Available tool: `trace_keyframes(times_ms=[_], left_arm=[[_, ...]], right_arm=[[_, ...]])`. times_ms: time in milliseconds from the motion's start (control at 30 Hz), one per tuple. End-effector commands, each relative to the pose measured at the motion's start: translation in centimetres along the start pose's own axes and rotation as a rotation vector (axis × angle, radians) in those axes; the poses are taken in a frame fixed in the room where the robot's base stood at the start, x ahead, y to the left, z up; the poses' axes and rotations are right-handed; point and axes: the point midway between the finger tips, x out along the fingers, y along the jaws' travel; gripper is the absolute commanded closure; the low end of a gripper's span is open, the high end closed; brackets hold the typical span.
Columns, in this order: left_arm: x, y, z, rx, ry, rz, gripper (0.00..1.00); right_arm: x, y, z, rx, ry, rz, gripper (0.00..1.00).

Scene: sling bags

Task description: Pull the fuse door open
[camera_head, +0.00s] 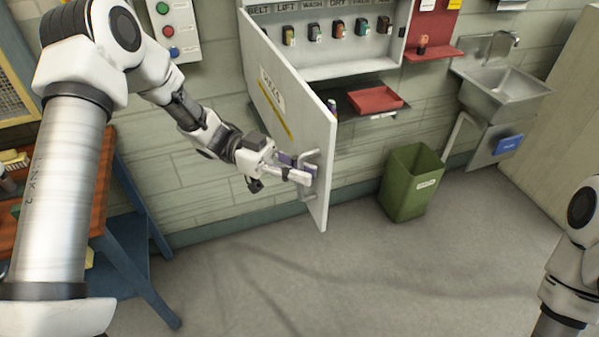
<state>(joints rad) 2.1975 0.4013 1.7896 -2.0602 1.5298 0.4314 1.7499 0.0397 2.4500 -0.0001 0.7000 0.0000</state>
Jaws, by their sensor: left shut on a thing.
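The fuse door (290,115) is a white panel with a yellow stripe and a label, hinged at its left on a white wall cabinet (340,66). It stands swung out from the cabinet toward me, with a row of fuses (337,30) in view inside. My left gripper (307,172) is shut on the door's handle near its free edge. The fingers hide part of the handle. Of my right arm only a white link shows at the right edge; its gripper is out of view.
A red tray (375,100) sits on a shelf under the cabinet. A green bin (411,182) stands on the floor right of the door. A metal sink (503,86) is at the right, a blue-legged bench (120,240) at the left. The middle floor is clear.

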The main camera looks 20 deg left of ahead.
Motion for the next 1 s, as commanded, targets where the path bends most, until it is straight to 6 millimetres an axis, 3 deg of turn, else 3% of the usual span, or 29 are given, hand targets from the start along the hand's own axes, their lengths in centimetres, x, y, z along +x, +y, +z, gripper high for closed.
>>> trace_keyframes(times_ms=[400,433,467,767,867,1000], left_arm=[[0.0,0.0,0.1,-0.002,-0.003,0.000,1.00],[0.0,0.0,0.1,-0.002,-0.003,0.000,0.82],[0.0,0.0,0.1,-0.002,-0.003,0.000,0.78],[-0.2,-0.1,0.0,0.000,-0.001,-0.002,0.78],[-1.1,-0.1,0.0,0.001,0.001,-0.004,0.78],[-4.1,-0.1,0.0,0.003,0.002,-0.007,0.78]], right_arm=[[0.0,0.0,0.0,0.001,0.001,0.000,0.44],[0.0,0.0,0.0,0.001,0.001,0.000,0.44],[0.0,0.0,0.0,0.001,0.001,0.000,0.44],[0.0,0.0,0.0,0.001,0.000,0.000,0.44],[0.0,0.0,0.0,0.001,0.000,0.000,0.44],[0.0,0.0,0.0,0.000,0.000,0.000,0.44]])
